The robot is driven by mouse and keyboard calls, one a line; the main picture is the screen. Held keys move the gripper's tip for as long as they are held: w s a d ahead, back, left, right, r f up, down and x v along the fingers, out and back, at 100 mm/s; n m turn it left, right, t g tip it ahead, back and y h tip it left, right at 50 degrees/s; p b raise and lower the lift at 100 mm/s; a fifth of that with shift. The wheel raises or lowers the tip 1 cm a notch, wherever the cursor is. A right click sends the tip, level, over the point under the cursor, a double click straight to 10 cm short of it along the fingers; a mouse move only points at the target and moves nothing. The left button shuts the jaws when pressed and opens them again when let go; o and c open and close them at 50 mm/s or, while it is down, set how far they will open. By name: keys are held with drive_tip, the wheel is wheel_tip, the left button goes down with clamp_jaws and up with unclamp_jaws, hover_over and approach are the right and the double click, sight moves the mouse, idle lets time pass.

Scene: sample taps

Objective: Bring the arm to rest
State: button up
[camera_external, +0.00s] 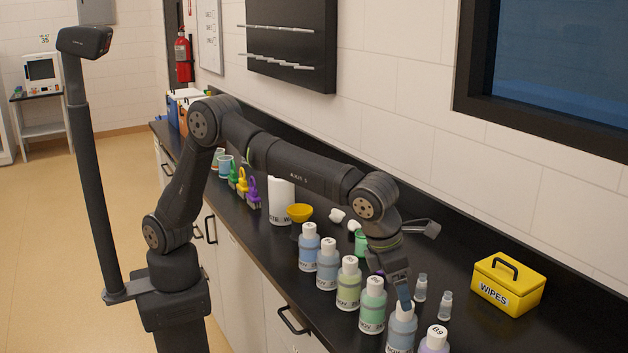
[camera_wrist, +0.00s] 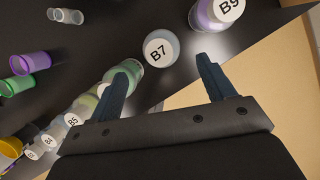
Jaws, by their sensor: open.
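My gripper (camera_wrist: 165,68) is open and empty, with its two dark blue fingers spread apart. In the external view my gripper (camera_external: 396,294) points down over the front end of a row of capped bottles. The bottle marked B7 (camera_wrist: 160,48) shows just beyond and between the fingertips in the wrist view; in the external view this blue-grey bottle (camera_external: 401,332) stands under the fingers. I cannot tell whether a finger touches it. My arm reaches out along the counter, bent down at the wrist.
A purple bottle marked B9 (camera_wrist: 218,12) stands beside B7. A green bottle (camera_external: 372,306) and several others line the black counter (camera_external: 465,330). Small clear vials (camera_external: 420,288), a yellow WIPES box (camera_external: 507,284), a yellow bowl (camera_external: 300,213) and a white cylinder (camera_external: 281,202) stand behind.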

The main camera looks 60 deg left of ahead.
sight(405, 316)
drive_tip(key=x, duration=0.8)
drive_tip(key=shift+f, duration=0.4)
wheel_tip(405, 316, up, 5)
drive_tip(key=shift+s+d+f, duration=0.15)
drive_tip(key=shift+f, duration=0.05)
drive_tip(key=s+r, duration=1.1)
drive_tip(key=r, duration=0.1)
drive_tip(key=w+a+n+y, duration=0.2)
drive_tip(key=w+a+n, duration=0.6)
drive_tip(key=w+a, duration=1.9)
drive_tip(key=w, duration=0.3)
drive_tip(key=shift+w+a+f, duration=0.2)
drive_tip(key=shift+a, duration=0.15)
